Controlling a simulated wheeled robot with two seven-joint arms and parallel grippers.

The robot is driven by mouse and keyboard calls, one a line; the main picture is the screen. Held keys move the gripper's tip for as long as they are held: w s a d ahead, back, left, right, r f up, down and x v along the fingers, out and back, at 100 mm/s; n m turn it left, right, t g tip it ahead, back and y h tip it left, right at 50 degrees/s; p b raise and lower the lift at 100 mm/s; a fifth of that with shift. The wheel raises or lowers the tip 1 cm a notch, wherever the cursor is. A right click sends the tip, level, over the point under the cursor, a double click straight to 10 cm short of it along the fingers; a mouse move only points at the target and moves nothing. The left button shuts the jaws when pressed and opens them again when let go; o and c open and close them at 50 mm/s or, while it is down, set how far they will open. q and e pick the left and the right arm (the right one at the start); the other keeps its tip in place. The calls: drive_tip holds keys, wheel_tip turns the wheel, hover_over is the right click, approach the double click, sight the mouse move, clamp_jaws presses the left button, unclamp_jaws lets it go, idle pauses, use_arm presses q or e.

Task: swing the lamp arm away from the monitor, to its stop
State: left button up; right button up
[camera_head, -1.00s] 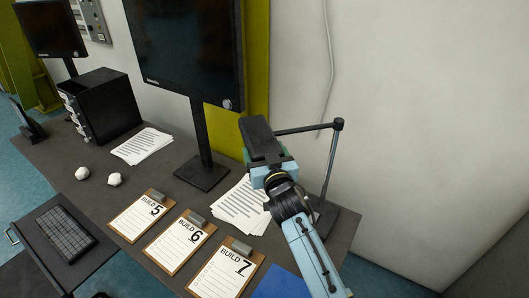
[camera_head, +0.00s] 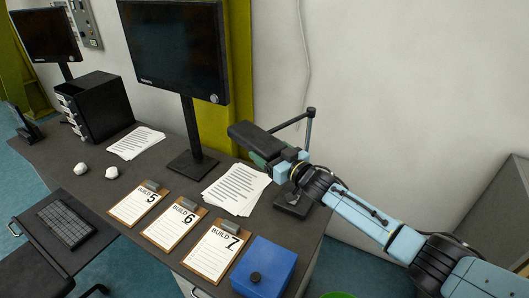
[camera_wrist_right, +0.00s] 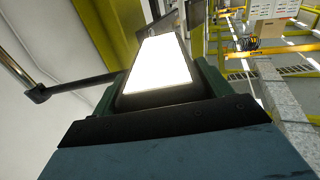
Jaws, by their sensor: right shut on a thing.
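The desk lamp has a black, box-like head (camera_head: 252,136), a thin dark swing arm (camera_head: 291,122), a post and a dark base (camera_head: 291,204) on the desk's right part. The swing arm points left and toward me from the post top. My right gripper (camera_head: 272,155) is shut on the lamp head, at its near right end. In the right wrist view the head's lit white panel (camera_wrist_right: 155,76) fills the middle, with the swing arm (camera_wrist_right: 78,86) to its left. The monitor (camera_head: 175,48) stands left of the lamp head, apart from it in the picture. My left gripper is out of view.
Paper sheets (camera_head: 236,189) lie below the lamp head. Clipboards, including one marked BUILD 7 (camera_head: 214,254), and a blue box (camera_head: 264,268) with a dark knob are along the front. The wall (camera_head: 390,80) is behind the lamp.

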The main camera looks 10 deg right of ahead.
drive_tip(key=shift+s+d+n+g+y, duration=0.35)
drive_tip(key=shift+s+d+y, duration=0.1)
drive_tip(key=shift+d, duration=0.2)
drive_tip(key=shift+s+d+n+g+y, duration=0.25)
drive_tip(key=shift+s+d+n+y, duration=0.15)
drive_tip(key=shift+d, duration=0.2)
drive_tip(key=s+d+n+g+y, duration=0.1)
drive_tip(key=s+d+g+y, duration=0.1)
drive_tip(key=d, duration=0.1)
drive_tip(key=s+d+n+g+y+b, duration=0.1)
drive_tip(key=shift+s+d+n, duration=0.2)
drive_tip(key=shift+d+n, duration=0.15)
drive_tip(key=shift+d, duration=0.05)
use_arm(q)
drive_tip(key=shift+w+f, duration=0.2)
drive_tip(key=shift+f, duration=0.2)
use_arm(e)
drive_tip(key=shift+r+y, duration=0.1)
drive_tip(key=shift+y, duration=0.15)
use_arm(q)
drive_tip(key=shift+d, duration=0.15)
use_arm(e)
drive_tip(key=o, duration=1.4)
drive_tip(key=shift+s+d, duration=0.1)
